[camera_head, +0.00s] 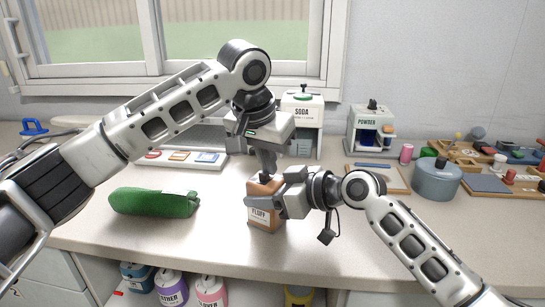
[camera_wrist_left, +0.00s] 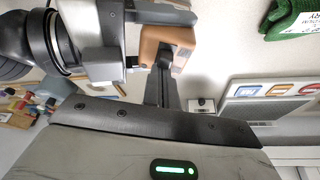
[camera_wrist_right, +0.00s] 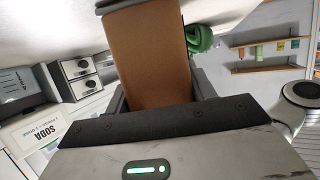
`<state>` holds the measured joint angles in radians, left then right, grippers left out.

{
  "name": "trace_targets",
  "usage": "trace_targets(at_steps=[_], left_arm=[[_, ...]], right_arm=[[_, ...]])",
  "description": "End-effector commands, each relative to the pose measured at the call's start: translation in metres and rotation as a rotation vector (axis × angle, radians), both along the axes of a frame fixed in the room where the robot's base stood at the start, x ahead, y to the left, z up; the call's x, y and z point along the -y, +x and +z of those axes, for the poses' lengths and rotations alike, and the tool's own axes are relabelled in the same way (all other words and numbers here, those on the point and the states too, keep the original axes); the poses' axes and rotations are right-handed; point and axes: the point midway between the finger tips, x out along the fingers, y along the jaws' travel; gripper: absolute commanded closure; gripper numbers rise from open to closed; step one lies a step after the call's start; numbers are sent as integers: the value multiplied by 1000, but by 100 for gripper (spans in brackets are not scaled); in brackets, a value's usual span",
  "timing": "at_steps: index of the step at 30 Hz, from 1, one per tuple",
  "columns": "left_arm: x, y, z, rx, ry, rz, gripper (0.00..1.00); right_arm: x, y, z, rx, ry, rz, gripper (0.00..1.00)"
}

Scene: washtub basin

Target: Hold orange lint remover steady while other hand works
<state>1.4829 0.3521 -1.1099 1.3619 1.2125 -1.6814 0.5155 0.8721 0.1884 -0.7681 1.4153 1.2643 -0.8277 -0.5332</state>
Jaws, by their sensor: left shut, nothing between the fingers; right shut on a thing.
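The orange lint remover (camera_head: 264,239), with a white label reading FLUFF, stands upright on the counter. My right gripper (camera_head: 266,204) comes from the right and is shut on its body. In the right wrist view its orange side (camera_wrist_right: 147,60) lies between the two fingers. My left gripper (camera_head: 266,174) points down from above, shut and empty, with its fingertips at the top of the lint remover. In the left wrist view the fingertips (camera_wrist_left: 172,58) overlap the orange top (camera_wrist_left: 156,38); I cannot tell whether they touch it.
A green cloth-like bundle (camera_head: 153,203) lies to the left. SODA (camera_head: 302,107) and POWDER (camera_head: 369,131) dispensers stand behind. A blue-grey pot (camera_head: 436,179) and wooden trays are at right. Labelled containers (camera_head: 171,287) sit below the counter's front edge. The counter between bundle and lint remover is clear.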

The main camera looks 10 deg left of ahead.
Motion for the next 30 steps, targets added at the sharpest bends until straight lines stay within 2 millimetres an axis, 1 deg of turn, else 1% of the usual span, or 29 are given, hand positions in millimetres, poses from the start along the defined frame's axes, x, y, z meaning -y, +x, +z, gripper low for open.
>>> trace_targets(at_steps=[3, 14, 17, 24, 27, 30], left_arm=[[-2, -3, 0, 0, 1, 0, 100], [0, 0, 0, -2, 1, 1, 100], [4, 8, 1, -1, 0, 1, 100], [16, 36, 2, 0, -2, 2, 100], [11, 28, 27, 7, -2, 0, 100], [8, 21, 47, 6, -2, 0, 100]], right_arm=[[0, 1, 1, 1, 2, -2, 69], [2, 2, 1, 1, 2, -5, 69], [1, 2, 1, 1, 2, -5, 69], [0, 1, 1, 1, 2, -2, 69], [0, 1, 1, 1, 2, -2, 69], [0, 0, 1, 1, 2, -1, 69]])
